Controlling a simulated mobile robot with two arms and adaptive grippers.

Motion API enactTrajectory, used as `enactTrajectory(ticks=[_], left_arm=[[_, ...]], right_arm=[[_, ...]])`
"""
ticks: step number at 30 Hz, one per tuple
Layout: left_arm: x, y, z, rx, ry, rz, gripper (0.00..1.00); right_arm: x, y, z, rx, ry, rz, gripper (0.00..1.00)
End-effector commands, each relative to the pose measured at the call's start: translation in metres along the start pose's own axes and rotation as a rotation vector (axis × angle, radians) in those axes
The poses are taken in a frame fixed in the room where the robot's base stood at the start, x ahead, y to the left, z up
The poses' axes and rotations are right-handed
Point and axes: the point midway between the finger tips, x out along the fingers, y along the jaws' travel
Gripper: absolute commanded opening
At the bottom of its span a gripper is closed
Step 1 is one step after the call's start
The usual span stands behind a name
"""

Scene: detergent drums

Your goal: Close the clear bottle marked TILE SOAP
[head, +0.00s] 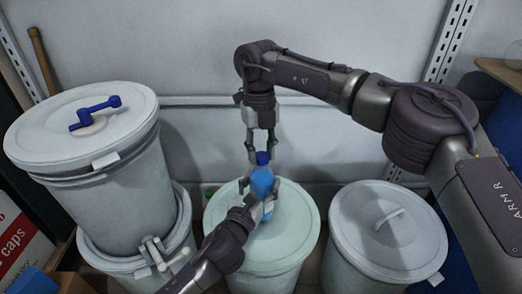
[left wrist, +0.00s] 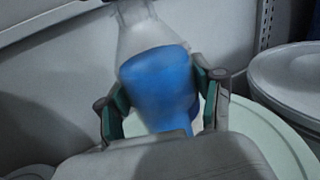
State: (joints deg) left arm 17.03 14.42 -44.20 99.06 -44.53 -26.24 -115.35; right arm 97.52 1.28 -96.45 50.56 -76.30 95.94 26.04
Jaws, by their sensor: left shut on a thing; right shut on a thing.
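The clear bottle (head: 262,182) with blue contents is held over the pale green lid of the middle drum. It also shows large in the left wrist view (left wrist: 155,85), with its clear shoulder above the blue. I cannot read its marking. My left gripper (head: 257,195) is shut around the bottle's body, one finger on each side. My right gripper (head: 262,148) points down from above and is shut on a small dark blue cap (head: 262,158). The cap is at the bottle's top. I cannot tell whether it is seated on the neck or just above it.
The middle drum's lid (head: 296,225) lies below the bottle. A white drum (head: 385,235) with a handled lid stands at the right. Stacked white drums (head: 110,200) stand at the left, with a blue handle (head: 95,113) on top. A wall is behind.

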Motion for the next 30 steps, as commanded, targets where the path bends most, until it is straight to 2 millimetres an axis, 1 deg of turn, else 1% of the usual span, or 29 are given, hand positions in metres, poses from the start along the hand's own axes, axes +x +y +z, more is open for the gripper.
enactTrajectory(ticks=[1, 6, 18, 24, 30], left_arm=[[-0.0001, 0.0001, -0.0006, 0.001, 0.001, 0.000, 0.00], [-0.0001, 0.0001, -0.0007, 0.001, 0.001, 0.000, 0.00], [-0.0002, 0.0000, -0.0007, 0.001, 0.001, 0.000, 0.00], [-0.0002, 0.0000, -0.0008, 0.000, 0.002, 0.000, 0.00], [-0.0002, 0.0000, -0.0008, 0.001, 0.002, 0.000, 0.00]], right_arm=[[-0.0004, -0.0015, 0.0001, 0.122, -0.004, 0.017, 0.25], [0.0000, -0.0026, -0.0003, 0.563, -0.011, 0.071, 0.25], [0.0003, -0.0033, -0.0020, 1.538, -0.029, 0.192, 0.25], [0.0007, -0.0030, -0.0028, 1.933, -0.035, 0.240, 0.25], [-0.0005, 0.0030, -0.0039, 2.256, -0.047, 0.277, 0.26]])
